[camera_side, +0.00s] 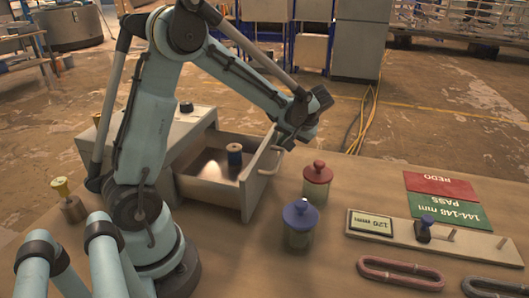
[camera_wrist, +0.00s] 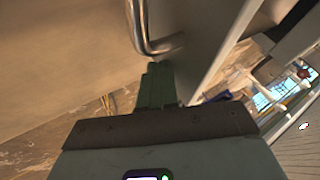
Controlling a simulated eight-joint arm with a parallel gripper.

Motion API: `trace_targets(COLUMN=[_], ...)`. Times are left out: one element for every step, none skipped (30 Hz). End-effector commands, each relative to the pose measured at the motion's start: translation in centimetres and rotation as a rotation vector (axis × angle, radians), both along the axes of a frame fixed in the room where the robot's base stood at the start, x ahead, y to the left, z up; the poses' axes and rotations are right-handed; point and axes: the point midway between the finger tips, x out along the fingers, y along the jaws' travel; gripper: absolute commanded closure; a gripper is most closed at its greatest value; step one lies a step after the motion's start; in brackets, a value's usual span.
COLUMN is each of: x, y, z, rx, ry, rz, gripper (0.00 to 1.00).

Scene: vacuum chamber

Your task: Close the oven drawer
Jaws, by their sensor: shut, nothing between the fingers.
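The oven drawer (camera_side: 222,193) stands pulled out of the grey oven (camera_side: 196,128) in the side view, with a dark blue spool (camera_side: 235,158) standing inside it. The drawer's handle (camera_side: 273,162) is on its front panel, facing right. My gripper (camera_side: 286,141) is at the front panel's upper edge, close to the handle, pointing down. In the wrist view my gripper (camera_wrist: 158,82) has its green fingers together, with nothing seen between them. The curved metal handle (camera_wrist: 148,32) is just beyond the fingertips; I cannot tell whether they touch.
A red-lidded jar (camera_side: 317,182) and a blue-lidded jar (camera_side: 300,222) stand right of the drawer. A gauge board (camera_side: 385,225) and a red-and-green card (camera_side: 441,195) lie farther right. A yellow-topped weight (camera_side: 67,200) stands at the left.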

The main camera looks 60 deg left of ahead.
Motion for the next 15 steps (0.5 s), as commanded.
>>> trace_targets(x=[-0.2, -0.4, -0.6, -0.9, -1.2, -1.6, -2.0, -2.4, -3.0, -3.5, -4.0, -4.6, -5.2, -5.7, -6.4], y=[0.2, 0.4, 0.6, 0.9, 1.1, 1.6, 2.0, 2.3, 3.0, 3.4, 3.9, 4.6, 5.1, 5.6, 6.3], z=[0.0, 0.0, 0.0, 0.0, 0.0, 0.0, 0.0, 0.0, 0.0, 0.0, 0.0, 0.0, 0.0, 0.0, 0.0], rx=[-0.001, 0.0, 0.0, 0.0, 0.001, 0.0, 0.0, 0.001, 0.0, 0.0, 0.0, 0.0, 0.0, -0.001, -0.001], ry=[0.0, 0.0, -0.001, -0.001, -0.001, 0.0, 0.0, 0.0, 0.0, 0.0, 0.0, 0.0, 0.0, 0.0, 0.0], rz=[0.001, 0.002, 0.003, 0.004, 0.004, 0.005, 0.007, 0.006, 0.007, 0.007, 0.009, 0.007, 0.01, 0.008, 0.009], gripper=[1.0, 1.0, 1.0, 1.0, 1.0, 1.0, 1.0, 1.0, 1.0, 1.0, 1.0, 1.0, 1.0, 1.0, 1.0])
